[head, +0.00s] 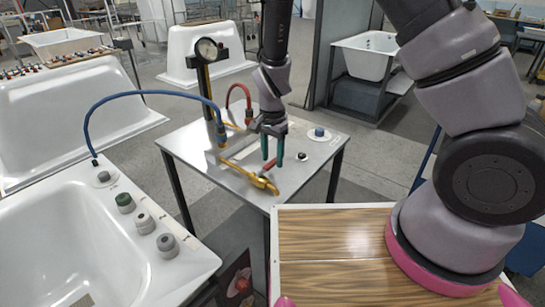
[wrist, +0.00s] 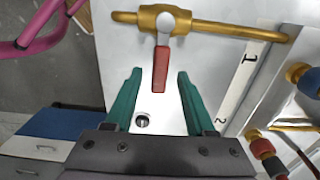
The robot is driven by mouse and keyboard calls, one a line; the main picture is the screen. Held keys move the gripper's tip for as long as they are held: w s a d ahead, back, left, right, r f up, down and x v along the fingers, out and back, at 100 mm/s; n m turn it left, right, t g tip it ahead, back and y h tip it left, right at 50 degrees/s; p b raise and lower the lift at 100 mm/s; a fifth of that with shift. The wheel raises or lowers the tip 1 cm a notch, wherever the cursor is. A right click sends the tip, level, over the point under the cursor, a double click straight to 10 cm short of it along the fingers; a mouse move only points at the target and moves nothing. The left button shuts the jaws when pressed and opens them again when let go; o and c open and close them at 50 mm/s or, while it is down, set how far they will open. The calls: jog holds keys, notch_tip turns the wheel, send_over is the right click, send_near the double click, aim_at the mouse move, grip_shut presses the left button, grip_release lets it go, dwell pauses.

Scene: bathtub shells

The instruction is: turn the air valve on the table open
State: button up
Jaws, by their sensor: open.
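The air valve is a brass body (wrist: 165,20) on a brass pipe, with a red lever handle (wrist: 160,70) on a pale metal stem. In the wrist view the lever points down, crosswise to the pipe. In the head view the brass valve (head: 264,184) is at the table's front edge, with the red handle (head: 266,166) partly hidden by my gripper. My gripper (wrist: 159,73), with green fingers, is open. The lever's end lies between the two fingertips in the wrist view, with a gap on either side. My gripper also shows above the table in the head view (head: 273,158).
The metal table (head: 215,160) carries a gauge (head: 207,50) on a post, a blue hose (head: 140,94), a red hose (head: 238,87) and a blue knob (head: 319,132). A white tub (head: 60,235) stands at left. The wood-patterned top in front is my own.

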jog(key=shift+f, duration=0.2)
grip_shut()
dwell(1.4)
